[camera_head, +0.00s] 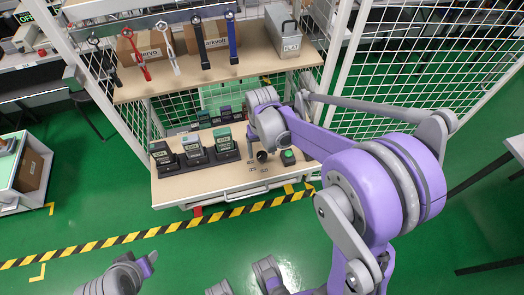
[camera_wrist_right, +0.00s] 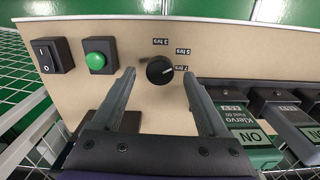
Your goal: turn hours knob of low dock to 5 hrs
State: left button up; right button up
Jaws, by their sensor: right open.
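The black round hours knob (camera_wrist_right: 159,70) sits on the tan board of the low dock, with labels 3 hrs, 5 hrs and 7 hrs around it. Its pale mark appears to point right, toward the 7 hrs label (camera_wrist_right: 181,68). The knob also shows in the head view (camera_head: 262,156). My right gripper (camera_wrist_right: 158,84) is open; its two fingers stand apart on either side of the knob in the picture, with no contact visible. In the head view it is mostly hidden by its own wrist. My left gripper (camera_head: 148,262) is low at the left, its jaws unclear.
A green button (camera_wrist_right: 96,60) and a black rocker switch (camera_wrist_right: 51,55) lie left of the knob in the wrist view. Handheld testers (camera_wrist_right: 243,131) stand in black cradles at the right. An upper shelf (camera_head: 190,77) with boxes and hanging tools is above.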

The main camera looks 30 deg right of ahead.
aim_at(262, 155)
notch_tip(262, 155, up, 10)
jog(key=p, duration=0.1)
jog(key=shift+f, duration=0.15)
dwell(0.5)
jog(key=s+a+r+n+t+p, duration=0.1)
jog(key=s+a+r+t+p, duration=0.1)
jog(key=s, duration=0.5)
jog(key=s+a+r+n+t+p, duration=0.2)
jog(key=s+a+t+p, duration=0.1)
jog(key=s, duration=0.5)
jog(key=shift+a+r+p, duration=0.35)
jog(key=shift+a+p, duration=0.15)
jog(key=shift+p, duration=0.35)
jog(key=shift+d, duration=0.15)
